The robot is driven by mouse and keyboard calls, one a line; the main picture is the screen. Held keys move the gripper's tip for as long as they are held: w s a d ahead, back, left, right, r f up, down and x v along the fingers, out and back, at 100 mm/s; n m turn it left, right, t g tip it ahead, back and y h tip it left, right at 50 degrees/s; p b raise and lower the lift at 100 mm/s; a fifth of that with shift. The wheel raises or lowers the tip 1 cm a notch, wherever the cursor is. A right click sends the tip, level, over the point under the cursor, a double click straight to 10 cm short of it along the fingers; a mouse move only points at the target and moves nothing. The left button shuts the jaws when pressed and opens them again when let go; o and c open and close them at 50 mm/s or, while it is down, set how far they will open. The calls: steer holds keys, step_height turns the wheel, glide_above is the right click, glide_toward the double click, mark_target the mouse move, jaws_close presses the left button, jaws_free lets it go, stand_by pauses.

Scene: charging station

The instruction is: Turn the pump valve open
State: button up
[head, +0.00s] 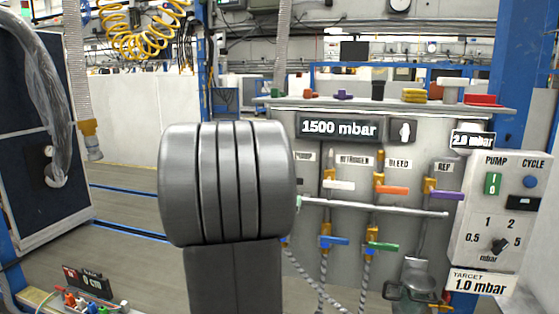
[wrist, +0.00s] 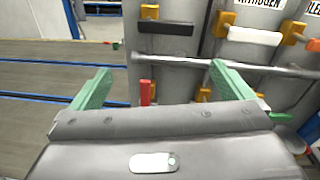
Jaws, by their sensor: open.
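The pump valve shows in the wrist view as a black lever handle (wrist: 165,28) lying horizontal, with an orange valve body (wrist: 149,11) at its left end. My gripper (wrist: 160,72) is open and empty, its two green fingers wide apart. In the picture the black handle lies above and between the fingertips, and nothing shows clasped. In the head view my grey arm hides the pump valve, and the PUMP label (head: 302,155) is only partly visible.
A metal rail (head: 380,207) crosses the panel (head: 345,257) below the upper valves. Nearby are white (head: 340,185), orange (head: 392,190) and purple (head: 447,195) handles. A red upright handle (wrist: 145,92) stands below the rail. Open floor (wrist: 40,70) lies to the left.

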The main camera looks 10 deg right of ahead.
steer(key=shift+w+d+r+m+h+p, duration=0.3)
steer(key=shift+w+d+p, duration=0.7)
steer(key=shift+w, duration=1.3)
steer(key=shift+w+d+r+m+h+p, duration=0.1)
steer(key=shift+w+d+r+m+p, duration=0.65)
steer(key=shift+w, duration=1.5)
steer(key=shift+w+d+r+m+h+p, duration=0.15)
steer(key=shift+w+d+p, duration=1)
steer(key=shift+w, duration=1.15)
steer(key=shift+a+f, duration=0.1)
steer(key=c, duration=1.1)
